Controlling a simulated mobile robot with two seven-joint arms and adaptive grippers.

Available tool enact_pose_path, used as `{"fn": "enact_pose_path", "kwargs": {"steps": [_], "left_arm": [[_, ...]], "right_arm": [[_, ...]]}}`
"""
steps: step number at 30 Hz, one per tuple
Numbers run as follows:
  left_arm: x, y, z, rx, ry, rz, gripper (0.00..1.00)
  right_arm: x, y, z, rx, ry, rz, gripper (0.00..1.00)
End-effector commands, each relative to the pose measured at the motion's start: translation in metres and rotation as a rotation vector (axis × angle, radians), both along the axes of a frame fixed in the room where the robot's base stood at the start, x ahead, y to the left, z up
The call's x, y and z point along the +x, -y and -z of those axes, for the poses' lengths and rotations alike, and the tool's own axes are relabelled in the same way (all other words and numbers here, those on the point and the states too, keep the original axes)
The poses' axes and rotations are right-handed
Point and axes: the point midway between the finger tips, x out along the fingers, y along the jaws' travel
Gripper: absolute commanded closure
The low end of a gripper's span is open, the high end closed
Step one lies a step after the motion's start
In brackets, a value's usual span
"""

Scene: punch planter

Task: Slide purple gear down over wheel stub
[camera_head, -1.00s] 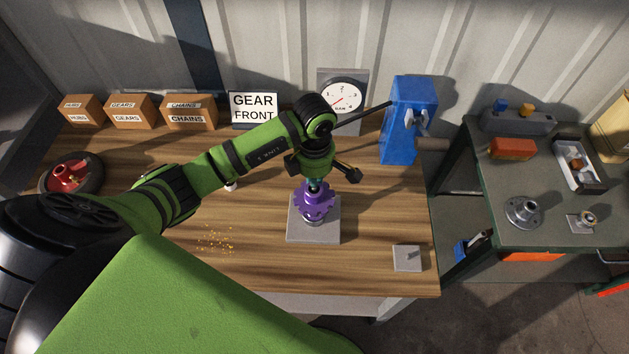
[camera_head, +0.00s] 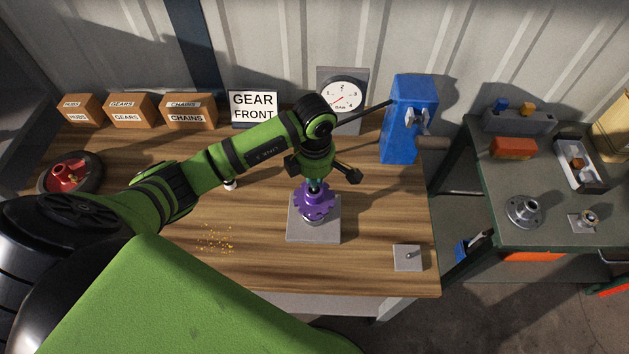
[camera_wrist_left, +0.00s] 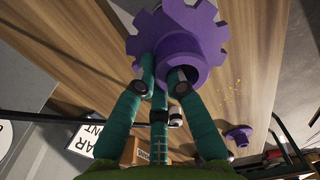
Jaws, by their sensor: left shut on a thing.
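The purple gear (camera_head: 314,203) is above the grey square base plate (camera_head: 301,232) near the middle of the bench. My left gripper (camera_head: 316,185) points down at it and is shut on its hub. In the left wrist view the gear (camera_wrist_left: 207,19) is at the top, with the teal fingers (camera_wrist_left: 160,82) at its hub. A grey round part (camera_head: 314,221) shows just under the gear. The gear hides the wheel stub, so I cannot tell whether the stub is inside the bore. My right gripper is not in view.
A small grey plate with a pin (camera_head: 407,258) lies to the right. A blue vise-like block (camera_head: 408,125) and a dial gauge (camera_head: 342,95) stand behind. Labelled boxes (camera_head: 189,112) line the back left. A red-hubbed wheel (camera_head: 72,173) lies far left.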

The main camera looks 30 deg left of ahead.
Motion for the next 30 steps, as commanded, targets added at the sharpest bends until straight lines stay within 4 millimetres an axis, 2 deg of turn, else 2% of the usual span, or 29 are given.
{"fn": "enact_pose_path", "kwargs": {"steps": [26, 30], "left_arm": [[0.001, 0.0, 0.019, -0.001, 0.004, 0.0, 1.0], [0.001, 0.0, 0.017, -0.001, 0.004, 0.0, 1.0]], "right_arm": [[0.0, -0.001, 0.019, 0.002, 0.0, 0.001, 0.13], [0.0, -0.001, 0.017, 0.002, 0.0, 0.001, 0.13]]}}
